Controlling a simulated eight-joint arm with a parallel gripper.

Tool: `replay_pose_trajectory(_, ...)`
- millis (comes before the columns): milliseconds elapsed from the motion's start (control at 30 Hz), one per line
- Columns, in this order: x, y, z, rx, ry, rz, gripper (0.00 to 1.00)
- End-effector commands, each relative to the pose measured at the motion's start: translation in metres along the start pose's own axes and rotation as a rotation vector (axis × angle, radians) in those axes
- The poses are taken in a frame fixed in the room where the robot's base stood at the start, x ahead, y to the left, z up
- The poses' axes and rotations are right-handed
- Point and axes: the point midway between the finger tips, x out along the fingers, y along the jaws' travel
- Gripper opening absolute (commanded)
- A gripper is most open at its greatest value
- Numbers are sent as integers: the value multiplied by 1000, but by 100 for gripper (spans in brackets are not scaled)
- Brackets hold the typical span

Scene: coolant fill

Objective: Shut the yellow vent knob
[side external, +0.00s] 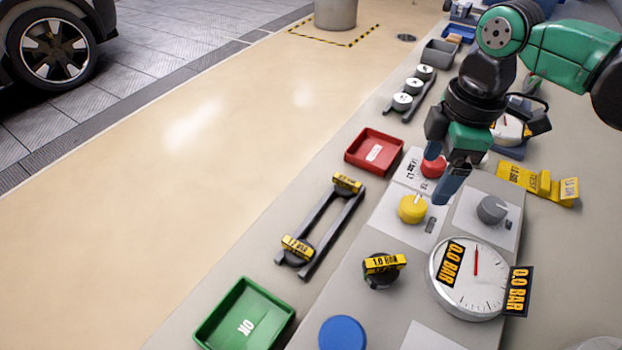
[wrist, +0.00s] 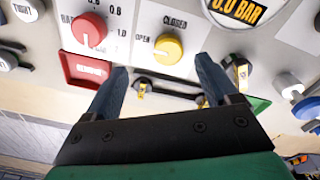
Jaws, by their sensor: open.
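The yellow vent knob (side external: 412,208) sits on a white plate on the grey panel, left of a grey knob (side external: 491,208). In the wrist view the yellow knob (wrist: 168,48) lies just beyond my fingertips, with "OPEN" printed to its left and "CLOSED" above it.
A red knob (side external: 433,167) stands close behind the yellow one. A dial gauge (side external: 468,278) reading 0.0 BAR and a black knob tagged 1.0 BAR (side external: 382,268) stand in front. A red tray (side external: 374,151) and green tray (side external: 245,315) lie to the left.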

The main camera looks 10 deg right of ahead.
Motion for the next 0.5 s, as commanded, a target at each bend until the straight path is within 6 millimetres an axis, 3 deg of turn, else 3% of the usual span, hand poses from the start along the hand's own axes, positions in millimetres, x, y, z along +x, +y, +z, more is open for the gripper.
replay_pose_trajectory(167, 9, -5, -13, -135, -37, -47, 80)
replay_pose_trajectory(500, 46, -7, -12, -141, -39, -50, 80)
